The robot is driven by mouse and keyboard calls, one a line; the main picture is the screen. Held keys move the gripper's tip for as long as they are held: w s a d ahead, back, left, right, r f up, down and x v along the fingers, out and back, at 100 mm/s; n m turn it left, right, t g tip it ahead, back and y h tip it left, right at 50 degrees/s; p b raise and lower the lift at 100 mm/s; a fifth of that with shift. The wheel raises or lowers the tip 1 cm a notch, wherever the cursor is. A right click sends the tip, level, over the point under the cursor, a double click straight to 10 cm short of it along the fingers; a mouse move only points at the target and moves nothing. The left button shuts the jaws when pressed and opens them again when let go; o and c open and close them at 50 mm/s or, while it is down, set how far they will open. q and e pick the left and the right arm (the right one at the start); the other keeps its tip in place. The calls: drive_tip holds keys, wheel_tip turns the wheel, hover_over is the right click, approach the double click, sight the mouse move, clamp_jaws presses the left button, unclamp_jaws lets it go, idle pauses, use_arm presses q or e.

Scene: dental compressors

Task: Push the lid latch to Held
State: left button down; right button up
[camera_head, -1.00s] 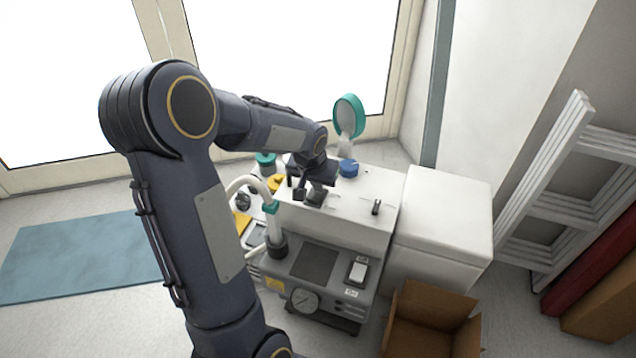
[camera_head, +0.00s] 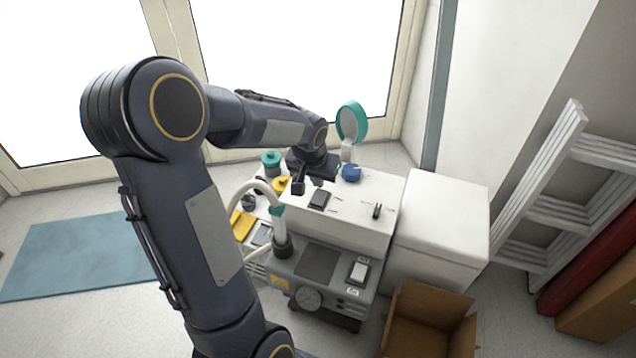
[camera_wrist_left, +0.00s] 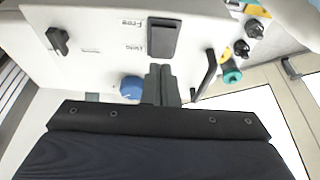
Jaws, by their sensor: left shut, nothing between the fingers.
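The lid latch looks like a dark rocker (camera_head: 320,199) on the white top of the compressor housing (camera_head: 350,228). In the left wrist view the rocker (camera_wrist_left: 163,38) sits in a dark frame beside two small labels, one reading "Free"; the other is hard to read. I cannot tell which way the rocker is tipped. My left gripper (camera_head: 299,188) is just behind and left of the rocker. In the left wrist view its fingers (camera_wrist_left: 160,70) are shut and empty, their tips just below the rocker's edge, seemingly apart from it.
A small dark lever (camera_head: 376,211) stands right of the rocker. A blue knob (camera_head: 350,173) and a teal-rimmed round mirror (camera_head: 351,122) are behind. A dark bent handle (camera_wrist_left: 206,75) is close beside the fingers. A white hose (camera_head: 245,187) rises at the left. An open cardboard box (camera_head: 430,318) stands in front.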

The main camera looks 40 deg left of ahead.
sight(322, 192)
use_arm(q)
drive_tip(key=p+v, duration=0.2)
drive_tip(key=v, duration=0.5)
drive_tip(key=shift+r, duration=0.45)
drive_tip(key=shift+s, duration=0.1)
drive_tip(key=b+x, duration=0.1)
drive_tip(key=x, duration=0.3)
drive_tip(key=b+x, duration=0.2)
drive_tip(key=x, duration=0.3)
drive_tip(key=b+x, duration=0.2)
drive_tip(key=x, duration=0.3)
drive_tip(key=shift+w+a+r, duration=0.1)
drive_tip(key=shift+w+a, duration=0.1)
drive_tip(key=shift+w, duration=0.1)
drive_tip(key=shift+b, duration=0.3)
